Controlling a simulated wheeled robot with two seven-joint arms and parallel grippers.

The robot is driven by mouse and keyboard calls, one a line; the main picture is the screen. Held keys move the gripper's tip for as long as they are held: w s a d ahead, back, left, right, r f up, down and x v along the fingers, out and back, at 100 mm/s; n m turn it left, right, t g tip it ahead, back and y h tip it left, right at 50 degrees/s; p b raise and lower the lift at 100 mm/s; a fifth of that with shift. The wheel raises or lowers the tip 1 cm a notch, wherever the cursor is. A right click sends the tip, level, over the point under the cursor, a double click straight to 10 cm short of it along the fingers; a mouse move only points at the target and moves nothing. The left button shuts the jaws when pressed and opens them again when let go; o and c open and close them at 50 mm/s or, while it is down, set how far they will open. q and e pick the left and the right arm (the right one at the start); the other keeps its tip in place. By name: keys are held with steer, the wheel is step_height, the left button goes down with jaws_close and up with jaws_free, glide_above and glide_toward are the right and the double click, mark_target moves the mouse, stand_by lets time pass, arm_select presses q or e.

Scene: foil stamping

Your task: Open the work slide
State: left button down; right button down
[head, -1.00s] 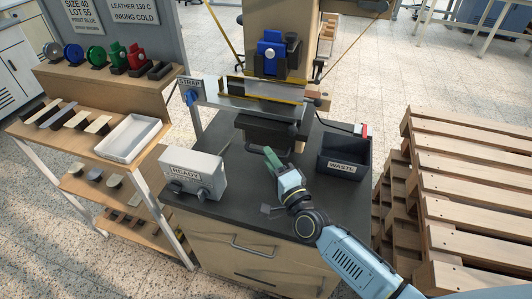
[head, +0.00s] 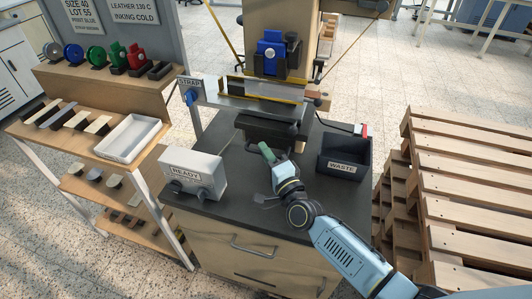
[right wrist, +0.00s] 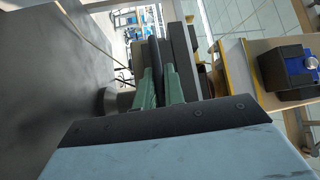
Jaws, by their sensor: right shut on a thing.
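The work slide (head: 271,130) is a dark block low at the front of the press, above the dark bench top. Its dark handle bar (right wrist: 154,55) shows in the right wrist view between the green fingers. My right gripper (head: 266,152) is at the front of the slide, with its green fingers shut on the handle; it also shows in the right wrist view (right wrist: 159,84). The fingers hide most of the handle in the head view. My left gripper is not in view.
A dark WASTE bin (head: 344,157) stands right of the slide. Wooden pallets (head: 468,190) are at the right. The bench top before the slide is clear apart from my arm.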

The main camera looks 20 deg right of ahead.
steer(key=s+a+p, duration=0.4)
steer(key=s+a, duration=0.5)
steer(key=s, duration=0.5)
steer(key=shift+s+a, duration=0.2)
steer(key=shift+a, duration=0.15)
steer(key=shift+f, duration=0.1)
steer(key=c, duration=1.8)
jaws_free()
steer(key=o, duration=0.3)
steer(key=shift+s, duration=0.2)
steer(key=shift+w, duration=0.1)
